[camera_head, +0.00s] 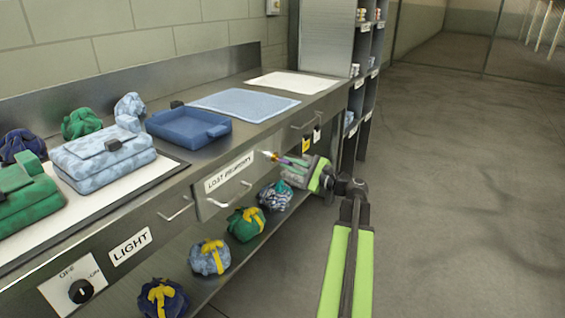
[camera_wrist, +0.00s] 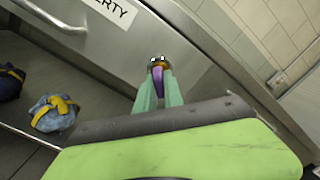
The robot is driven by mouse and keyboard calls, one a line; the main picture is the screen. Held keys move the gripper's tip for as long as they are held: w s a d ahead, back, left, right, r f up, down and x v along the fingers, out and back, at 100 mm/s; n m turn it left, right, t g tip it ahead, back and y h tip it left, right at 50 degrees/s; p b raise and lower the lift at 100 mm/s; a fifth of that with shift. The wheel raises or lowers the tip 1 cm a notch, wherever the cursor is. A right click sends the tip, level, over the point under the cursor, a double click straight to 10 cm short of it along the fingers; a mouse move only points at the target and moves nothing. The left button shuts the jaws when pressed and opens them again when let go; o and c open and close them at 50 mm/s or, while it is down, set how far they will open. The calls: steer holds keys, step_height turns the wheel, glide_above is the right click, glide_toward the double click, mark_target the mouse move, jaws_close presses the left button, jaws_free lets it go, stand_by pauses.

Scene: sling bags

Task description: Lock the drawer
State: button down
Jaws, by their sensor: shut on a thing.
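The drawer (camera_head: 222,197) is a grey metal front labelled LOST PROPERTY, with a bar handle below the label; it looks shut. In the wrist view the drawer front (camera_wrist: 125,50) fills the upper middle, with part of its label and handle at upper left. My gripper (camera_head: 284,160) is at the right end of the drawer front, shut on a slim purple key-like thing (camera_wrist: 157,80). Its far end points at a small dark, shiny round spot (camera_wrist: 156,60) on the front. I cannot tell whether it is inserted or only touching.
A blue tray (camera_head: 190,128) and folded bags (camera_head: 100,160) lie on the counter. Wrapped bundles (camera_head: 246,223) with yellow ties sit on the lower shelf. Yellow and white tags (camera_head: 306,146) hang right of the drawer. The floor (camera_head: 460,190) at right is clear.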

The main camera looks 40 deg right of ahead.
steer(key=shift+n, duration=1)
steer(key=n, duration=0.2)
steer(key=shift+n, duration=2)
steer(key=c, duration=1.4)
jaws_free()
steer(key=o, duration=0.7)
